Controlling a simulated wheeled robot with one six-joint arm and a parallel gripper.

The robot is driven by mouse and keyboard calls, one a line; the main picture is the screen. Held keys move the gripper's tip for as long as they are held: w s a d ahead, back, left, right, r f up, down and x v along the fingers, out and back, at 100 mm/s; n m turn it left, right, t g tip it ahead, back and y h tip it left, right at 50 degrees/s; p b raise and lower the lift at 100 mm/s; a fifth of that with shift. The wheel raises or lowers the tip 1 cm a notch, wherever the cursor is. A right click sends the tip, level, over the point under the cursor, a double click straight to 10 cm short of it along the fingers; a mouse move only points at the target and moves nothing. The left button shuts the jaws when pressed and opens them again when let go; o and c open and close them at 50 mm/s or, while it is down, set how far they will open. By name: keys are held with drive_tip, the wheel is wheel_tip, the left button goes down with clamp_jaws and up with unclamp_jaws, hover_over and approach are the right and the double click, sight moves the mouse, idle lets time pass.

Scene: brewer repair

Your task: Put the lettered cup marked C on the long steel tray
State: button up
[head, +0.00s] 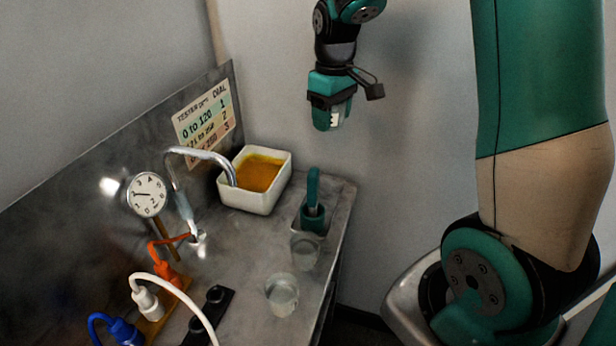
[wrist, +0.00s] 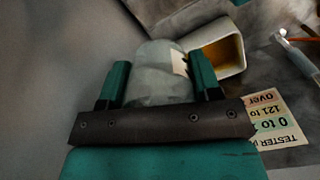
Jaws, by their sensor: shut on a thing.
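My gripper (head: 331,112) hangs high in the head view, right of and above the white basin, clear of the bench. It is shut on a pale translucent cup (wrist: 158,72), which sits between the two green fingers in the wrist view. The cup bears a white label (wrist: 180,64), which also shows in the head view (head: 334,119); I cannot read its letter for sure. Two other clear cups (head: 304,250) (head: 282,294) stand on the bench near its right edge. I cannot make out a long steel tray in either view.
A white basin (head: 232,199) of orange liquid stands at the back of the metal bench (head: 240,268). A green-handled tool (head: 313,188) stands in a holder beside it. A curved spout (head: 200,154), a dial (head: 147,195) and coloured plugs (head: 146,301) crowd the left.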

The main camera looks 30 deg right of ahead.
drive_tip(key=shift+w+f, duration=0.55)
drive_tip(key=shift+f, duration=0.05)
drive_tip(key=p, duration=0.1)
hover_over(325, 193)
wheel_tip(325, 193, down, 14)
drive_tip(key=shift+r, duration=0.1)
drive_tip(key=shift+f+p, duration=0.45)
drive_tip(key=shift+f, duration=2.05)
drive_tip(key=shift+f, duration=0.15)
drive_tip(key=o, duration=0.9)
drive_tip(key=shift+o, duration=0.2)
